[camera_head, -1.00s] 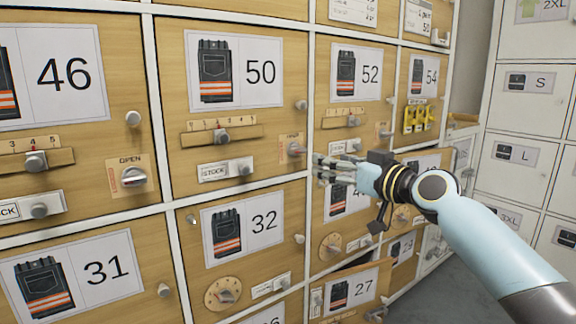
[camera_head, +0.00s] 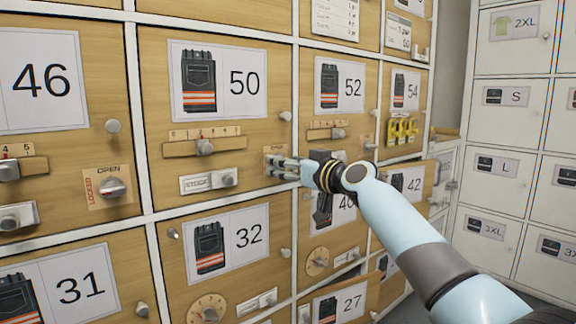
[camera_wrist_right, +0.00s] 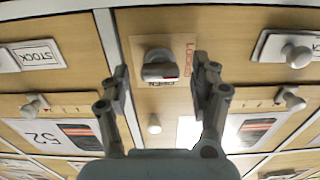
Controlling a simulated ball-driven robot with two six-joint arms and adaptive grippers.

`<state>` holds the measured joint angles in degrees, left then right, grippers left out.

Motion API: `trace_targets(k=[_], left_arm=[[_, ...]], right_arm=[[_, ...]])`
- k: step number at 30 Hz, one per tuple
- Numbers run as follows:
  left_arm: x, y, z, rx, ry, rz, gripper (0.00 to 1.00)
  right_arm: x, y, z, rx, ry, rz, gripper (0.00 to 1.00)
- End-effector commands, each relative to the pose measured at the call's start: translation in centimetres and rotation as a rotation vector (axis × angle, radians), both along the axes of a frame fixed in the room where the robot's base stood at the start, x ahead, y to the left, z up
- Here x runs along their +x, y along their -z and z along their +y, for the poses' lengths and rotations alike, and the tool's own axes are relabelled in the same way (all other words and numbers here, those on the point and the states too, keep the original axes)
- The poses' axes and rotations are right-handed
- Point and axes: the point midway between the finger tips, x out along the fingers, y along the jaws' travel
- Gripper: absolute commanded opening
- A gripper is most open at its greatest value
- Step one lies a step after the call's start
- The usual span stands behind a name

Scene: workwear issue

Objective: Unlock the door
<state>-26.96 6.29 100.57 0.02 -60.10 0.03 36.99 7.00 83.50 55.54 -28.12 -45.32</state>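Door 50 (camera_head: 150,110) is a closed wooden locker door bearing a trousers picture. Its lock knob (camera_wrist_right: 160,67) sits on a small plate marked OPEN and LOCKED, at the door's lower right. In the upside-down wrist view, the knob's grip bar lies crosswise, in line with the LOCKED word. My right gripper (camera_head: 284,166) is at this plate, and its fingers mostly hide the knob in the head view. In the wrist view, the right gripper (camera_wrist_right: 160,90) is open, with one finger on each side of the knob and gaps between. My left gripper is not in view.
Door 50 also has a slider (camera_head: 204,147), a STOCK slide (camera_head: 208,181) and a round pull (camera_head: 286,116). Door 46's similar lock knob (camera_head: 112,188) is further left. Door 52 (camera_head: 352,130) is to the right. White lockers (camera_head: 515,130) stand beyond my right arm.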

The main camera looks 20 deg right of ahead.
Motion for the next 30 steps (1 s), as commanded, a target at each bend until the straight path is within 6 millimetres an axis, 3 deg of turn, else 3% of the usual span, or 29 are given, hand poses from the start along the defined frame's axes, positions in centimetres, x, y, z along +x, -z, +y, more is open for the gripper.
trace_targets(k=[2,12,22,30], left_arm=[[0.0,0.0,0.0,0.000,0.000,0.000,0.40],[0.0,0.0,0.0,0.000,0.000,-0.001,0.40],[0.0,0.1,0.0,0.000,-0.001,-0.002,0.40],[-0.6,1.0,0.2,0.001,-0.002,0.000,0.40]], right_arm=[[0.0,0.0,0.0,0.000,0.000,0.000,0.52],[0.0,0.0,0.0,0.000,0.000,0.000,0.08],[0.0,0.0,0.0,0.047,0.000,0.017,0.08],[0.0,-0.1,0.0,0.212,0.000,0.077,0.08]])
